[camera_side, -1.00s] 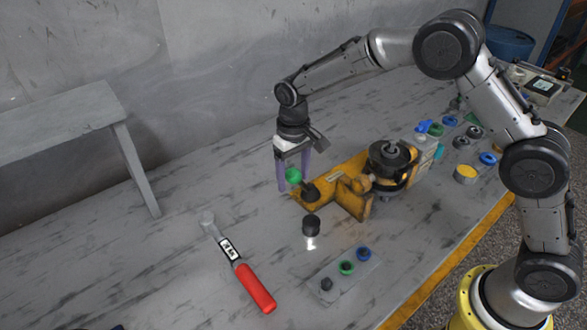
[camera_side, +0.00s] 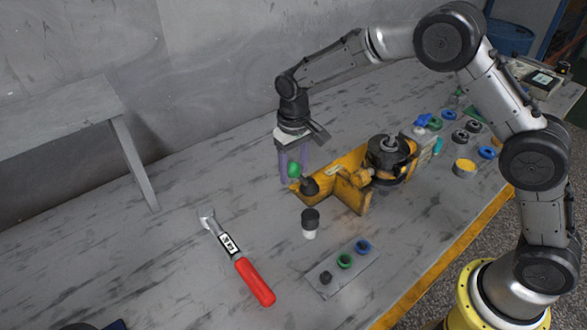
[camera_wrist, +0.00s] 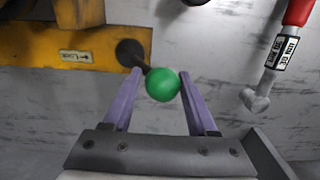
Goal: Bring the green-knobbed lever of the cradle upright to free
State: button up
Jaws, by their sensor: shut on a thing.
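The yellow cradle (camera_side: 350,195) lies on the grey bench and carries the dark round motor (camera_side: 388,153). At its left end a short dark lever rises from a black boss (camera_side: 309,186) to a green knob (camera_side: 294,170). The lever leans up and to the left in the side view. My gripper (camera_side: 293,177) points down with its purple fingers on either side of the knob, shut on it. In the wrist view, the green knob (camera_wrist: 163,84) sits between the fingertips of my gripper (camera_wrist: 160,76), and the boss (camera_wrist: 130,52) is behind it at the left.
A red-handled wrench (camera_side: 255,283) lies at the front left. A small black-and-white cylinder (camera_side: 310,222) stands before the cradle. A grey plate (camera_side: 344,268) holds green, blue and dark rings. Several coloured parts lie behind the motor. The bench is clear left of the cradle.

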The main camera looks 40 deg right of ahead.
jog(key=shift+d+r, duration=0.25)
jog(key=shift+d, duration=0.2)
jog(key=shift+c, duration=0.5)
jog(key=shift+d+f, duration=0.1)
jog(key=shift+d, duration=0.2)
jog(key=shift+s+d+r, duration=0.1)
jog(key=shift+d+r, duration=0.1)
jog(key=shift+d, duration=0.4)
jog(key=shift+d+r, duration=0.1)
jog(key=shift+d, duration=0.05)
jog(key=shift+d+r, duration=0.15)
jog(key=shift+d, duration=1.15)
jog(key=shift+d+r, duration=0.1)
